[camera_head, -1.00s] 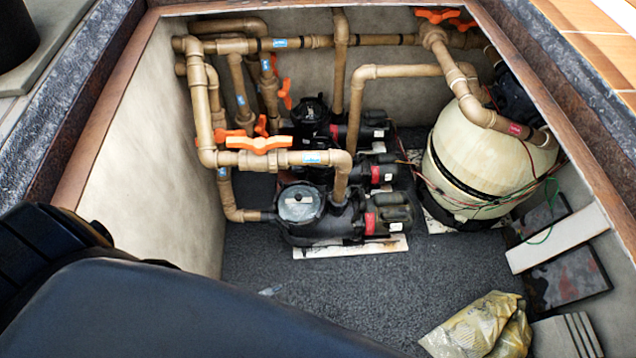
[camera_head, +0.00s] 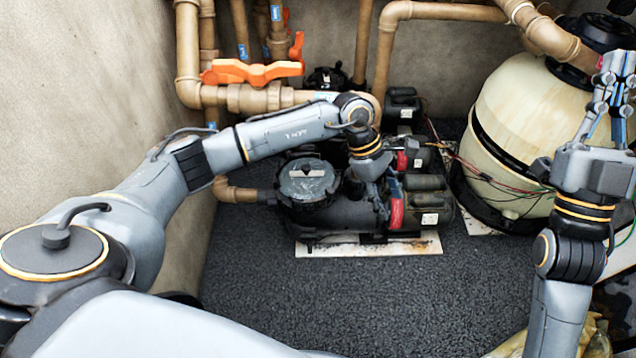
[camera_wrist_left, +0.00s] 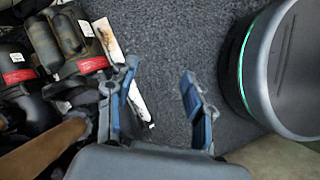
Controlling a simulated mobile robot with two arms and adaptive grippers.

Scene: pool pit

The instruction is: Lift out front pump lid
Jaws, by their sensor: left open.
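The front pump lid (camera_head: 308,180) is a round, dark, clear-looking cap with a pale bar across its middle. It sits on top of the front pump (camera_head: 345,210) in the head view. My left gripper (camera_head: 385,208) points down over the pump body, right of the lid and apart from it. In the left wrist view its two fingers (camera_wrist_left: 160,75) are spread with nothing between them, and the lid does not show. My right gripper (camera_head: 614,70) points up at the right edge, in front of the tank; its finger gap is unclear.
Brown pipes (camera_head: 186,50) with an orange valve handle (camera_head: 252,72) stand behind the lid. A cream filter tank (camera_head: 520,115) with loose wires is to the right. The grey floor (camera_head: 290,290) before the pump is clear. A yellowish bag (camera_head: 500,348) lies at bottom right.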

